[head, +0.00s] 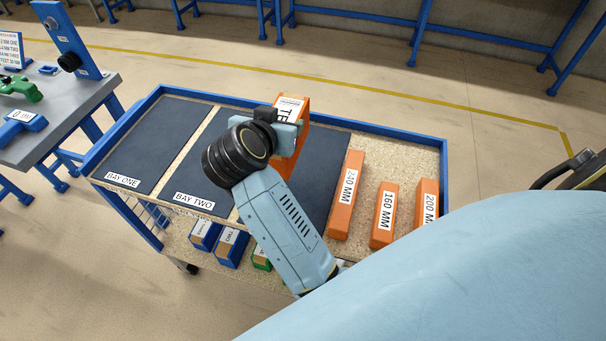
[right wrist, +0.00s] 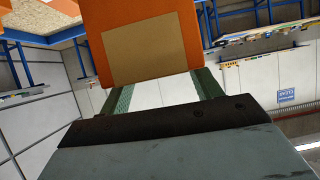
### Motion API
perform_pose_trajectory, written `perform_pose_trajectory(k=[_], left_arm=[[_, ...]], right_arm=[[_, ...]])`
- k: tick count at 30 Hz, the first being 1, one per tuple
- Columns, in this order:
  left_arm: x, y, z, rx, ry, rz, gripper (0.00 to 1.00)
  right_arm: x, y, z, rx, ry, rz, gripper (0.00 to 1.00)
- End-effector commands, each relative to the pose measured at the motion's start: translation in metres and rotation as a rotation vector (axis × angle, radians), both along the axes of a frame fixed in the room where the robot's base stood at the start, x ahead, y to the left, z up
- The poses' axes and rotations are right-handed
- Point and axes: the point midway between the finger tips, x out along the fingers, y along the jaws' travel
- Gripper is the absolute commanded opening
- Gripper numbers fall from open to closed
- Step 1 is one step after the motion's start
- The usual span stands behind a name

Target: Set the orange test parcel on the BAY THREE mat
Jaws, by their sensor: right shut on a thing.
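The orange test parcel (head: 303,117) stands upright in my right gripper (head: 286,132), over the far part of the cart's mats. Part of its white label shows, and I cannot tell whether its bottom touches a mat. In the right wrist view the parcel (right wrist: 120,15) with a tan patch sits between the gripper's two fingers (right wrist: 155,82). A third dark mat (head: 325,165), right of the BAY TWO mat (head: 212,165), is partly covered by my right arm, and its label is hidden. My left gripper is not in view.
The BAY ONE mat (head: 165,140) is bare. Orange blocks marked 240 MM (head: 347,195), 160 MM (head: 384,215) and 200 MM (head: 428,200) stand on the cart's right side. A blue rim (head: 400,132) edges the cart. A grey bench (head: 75,95) stands at left.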

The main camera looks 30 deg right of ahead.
Motion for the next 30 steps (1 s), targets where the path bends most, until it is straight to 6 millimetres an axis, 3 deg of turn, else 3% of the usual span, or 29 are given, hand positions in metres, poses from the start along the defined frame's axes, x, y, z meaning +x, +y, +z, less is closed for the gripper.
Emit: perform_pose_trajectory(k=[1, 8, 16, 20, 27, 30], left_arm=[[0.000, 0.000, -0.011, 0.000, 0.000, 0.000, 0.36], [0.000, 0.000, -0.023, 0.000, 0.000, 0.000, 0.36], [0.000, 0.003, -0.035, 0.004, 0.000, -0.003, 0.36], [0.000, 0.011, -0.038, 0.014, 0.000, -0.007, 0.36], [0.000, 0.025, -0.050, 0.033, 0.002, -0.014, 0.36], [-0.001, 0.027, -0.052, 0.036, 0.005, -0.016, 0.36]], right_arm=[[0.000, 0.002, -0.004, 0.001, -0.006, -0.001, 0.45], [-0.003, 0.008, -0.006, 0.005, -0.001, -0.003, 0.45], [-0.004, 0.008, -0.046, 0.002, 0.001, -0.003, 0.45], [-0.003, 0.008, -0.057, 0.003, 0.000, -0.002, 0.45], [-0.003, 0.008, -0.094, 0.002, 0.001, -0.003, 0.45], [-0.003, 0.008, -0.100, 0.004, -0.001, -0.003, 0.45]])
